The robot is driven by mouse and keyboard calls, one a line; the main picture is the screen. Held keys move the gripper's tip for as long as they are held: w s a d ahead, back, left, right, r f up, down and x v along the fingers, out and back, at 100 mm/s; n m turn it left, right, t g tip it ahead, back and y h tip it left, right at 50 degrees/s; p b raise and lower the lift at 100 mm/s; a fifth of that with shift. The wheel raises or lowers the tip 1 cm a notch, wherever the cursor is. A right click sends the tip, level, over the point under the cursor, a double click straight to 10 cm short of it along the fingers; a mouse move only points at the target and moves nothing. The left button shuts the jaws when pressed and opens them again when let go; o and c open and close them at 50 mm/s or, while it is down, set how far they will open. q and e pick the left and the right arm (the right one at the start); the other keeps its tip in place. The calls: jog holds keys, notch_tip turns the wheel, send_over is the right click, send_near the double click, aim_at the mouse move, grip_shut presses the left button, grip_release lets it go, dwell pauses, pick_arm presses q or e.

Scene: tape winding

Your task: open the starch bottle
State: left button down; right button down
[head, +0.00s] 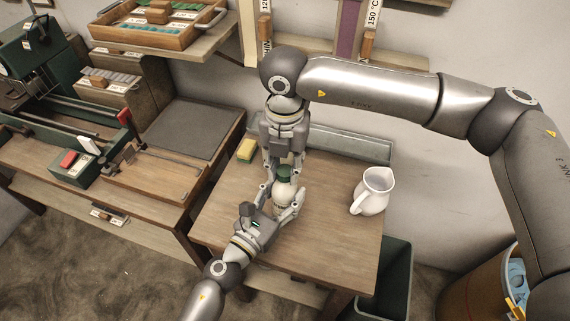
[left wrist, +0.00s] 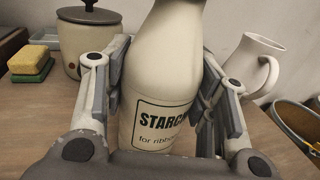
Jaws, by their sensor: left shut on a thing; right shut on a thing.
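The cream starch bottle (head: 286,194) stands upright on the small wooden table. Its label, reading STARCH, faces the left wrist camera, where the bottle (left wrist: 160,75) fills the middle and its top is cut off. My left gripper (head: 283,207) is shut around the bottle's body, one finger pad on each side, as the left wrist view also shows (left wrist: 165,105). My right gripper (head: 284,178) comes down from above and is shut on the dark green cap (head: 284,171) at the bottle's top. Its fingers partly hide the cap; whether the cap has turned cannot be told.
A white pitcher (head: 373,190) stands right of the bottle. A yellow-green sponge (head: 247,149) and a lidded pot (left wrist: 100,45) are behind it to the left. A grey trough (head: 340,145) runs along the wall. A dark green bin (head: 397,275) stands below the table's right edge.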

jog(key=n, duration=0.6)
jog(key=shift+n, duration=0.4)
jog(key=n, duration=1.2)
jog(key=shift+r+n, duration=0.1)
jog(key=shift+n, duration=0.3)
jog(key=n, duration=2.4)
jog(key=shift+n, duration=0.3)
